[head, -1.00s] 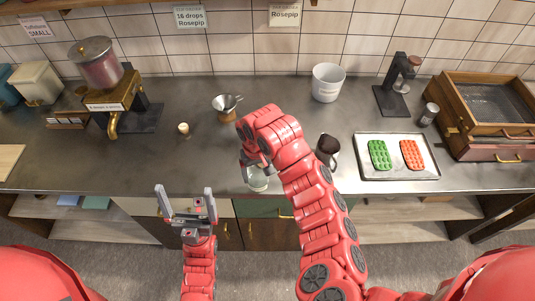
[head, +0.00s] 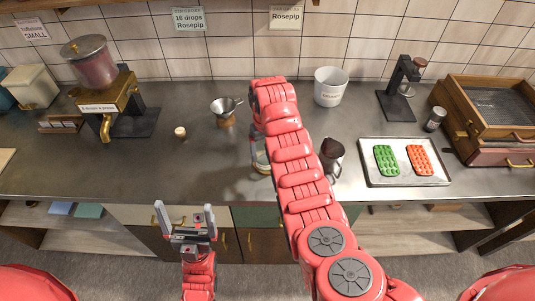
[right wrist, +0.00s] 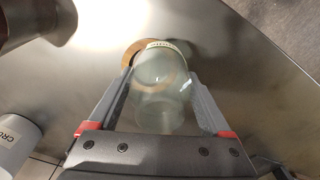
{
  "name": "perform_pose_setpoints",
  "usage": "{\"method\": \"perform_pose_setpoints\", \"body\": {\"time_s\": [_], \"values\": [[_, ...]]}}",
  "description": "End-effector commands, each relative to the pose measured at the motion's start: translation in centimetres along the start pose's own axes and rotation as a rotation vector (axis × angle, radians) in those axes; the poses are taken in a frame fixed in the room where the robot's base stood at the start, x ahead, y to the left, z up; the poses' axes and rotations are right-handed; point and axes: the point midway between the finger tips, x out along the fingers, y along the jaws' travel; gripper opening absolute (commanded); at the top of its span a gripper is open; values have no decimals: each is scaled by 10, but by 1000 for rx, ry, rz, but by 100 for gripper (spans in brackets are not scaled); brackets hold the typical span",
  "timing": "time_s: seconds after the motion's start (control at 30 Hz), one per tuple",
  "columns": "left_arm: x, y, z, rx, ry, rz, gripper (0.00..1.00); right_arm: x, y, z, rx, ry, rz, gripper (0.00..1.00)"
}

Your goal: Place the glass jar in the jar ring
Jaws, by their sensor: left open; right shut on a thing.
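The clear glass jar (right wrist: 160,105) is between the fingers of my right gripper (right wrist: 160,76), which is shut on it. In the head view a small part of the jar (head: 261,158) shows beside my right arm, over the front half of the counter; the gripper itself is mostly hidden there. A brown ring (right wrist: 130,54), apparently the jar ring, lies on the counter just beyond the jar and partly behind it. I cannot tell whether they touch. My left gripper (head: 186,212) is open and empty, in front of the counter.
A dark mug (head: 331,155) stands close right of my right arm. A white bucket (head: 330,87) is behind it. A tray (head: 375,178) with green and orange molds lies at right.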

Motion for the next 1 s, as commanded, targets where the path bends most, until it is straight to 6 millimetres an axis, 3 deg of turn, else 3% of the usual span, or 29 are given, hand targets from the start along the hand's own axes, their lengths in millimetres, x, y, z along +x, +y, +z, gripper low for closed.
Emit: {"method": "perform_pose_setpoints", "body": {"time_s": [0.03,0.1,0.2,0.47,0.67,0.7,0.77,0.83,1.0], "values": [[-1,0,0,0,0,0,100,0,2,-4,-4,-1,0,14],[-30,2,5,0,0,0,100,13,4,-11,4,3,-14,14],[-44,2,7,0,-1,0,100,11,6,-17,3,3,-17,14],[-54,3,9,0,0,0,100,7,9,-20,1,-1,-14,14],[-82,4,14,0,0,0,100,10,19,-25,0,4,3,14],[-65,3,11,0,-2,0,100,8,17,-23,-2,-7,1,14],[-56,3,9,0,0,0,100,18,16,-23,-3,-5,1,14],[-66,3,11,0,0,0,100,32,17,-23,-1,-5,1,14],[-67,3,11,0,0,0,100,38,17,-24,-2,1,1,14]]}}
